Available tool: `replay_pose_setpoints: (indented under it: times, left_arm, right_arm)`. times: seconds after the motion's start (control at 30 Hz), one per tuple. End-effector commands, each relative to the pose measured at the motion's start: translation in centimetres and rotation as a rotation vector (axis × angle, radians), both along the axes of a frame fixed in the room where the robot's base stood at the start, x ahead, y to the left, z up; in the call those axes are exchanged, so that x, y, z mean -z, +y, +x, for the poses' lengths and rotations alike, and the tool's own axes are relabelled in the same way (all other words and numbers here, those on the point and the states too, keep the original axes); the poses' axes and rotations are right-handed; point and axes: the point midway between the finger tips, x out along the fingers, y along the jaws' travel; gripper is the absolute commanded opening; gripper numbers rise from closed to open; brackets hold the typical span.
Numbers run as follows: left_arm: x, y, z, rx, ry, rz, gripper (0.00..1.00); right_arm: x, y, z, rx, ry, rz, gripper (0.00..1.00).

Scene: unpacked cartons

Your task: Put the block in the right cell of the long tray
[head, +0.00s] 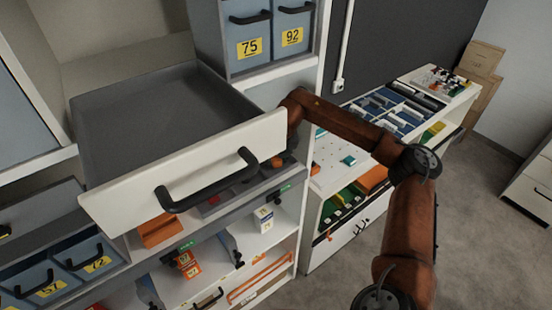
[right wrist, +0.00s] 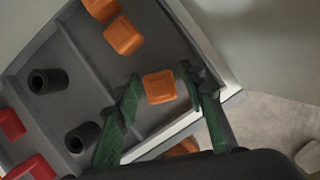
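The long grey tray (head: 232,219) lies on a shelf below the pulled-out drawer. In the right wrist view the tray (right wrist: 100,52) has dividers, and its right cell holds orange blocks, one of them (right wrist: 124,36) near the upper edge. My right gripper (right wrist: 163,80) is open, its green fingers on either side of an orange block (right wrist: 159,87) near the tray's front wall; gaps show between fingers and block. Another orange piece (right wrist: 183,147) shows partly beyond the front wall. My left gripper is not in view.
The open, empty drawer (head: 150,105) with a black handle juts out above the tray. Black cylinders (right wrist: 48,81) and red pieces (right wrist: 12,124) fill the tray's other cells. A low white cabinet (head: 318,215) stands at the right. The grey floor (head: 480,220) is open there.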

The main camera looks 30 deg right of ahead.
Motion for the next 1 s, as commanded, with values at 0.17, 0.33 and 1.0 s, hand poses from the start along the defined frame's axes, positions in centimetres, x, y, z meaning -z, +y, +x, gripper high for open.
replay_pose_setpoints:
  times: [0.17,0.33,1.0]
  left_arm:
    - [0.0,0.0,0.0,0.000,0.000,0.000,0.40]
    - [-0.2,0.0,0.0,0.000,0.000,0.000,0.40]
    - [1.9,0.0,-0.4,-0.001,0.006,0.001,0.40]
  right_arm:
    - [0.0,0.0,0.0,0.000,0.000,0.000,0.41]
    - [-0.3,0.0,0.0,0.000,-0.001,0.000,0.41]
    - [-4.7,3.0,-9.4,-0.002,0.000,-0.004,0.41]
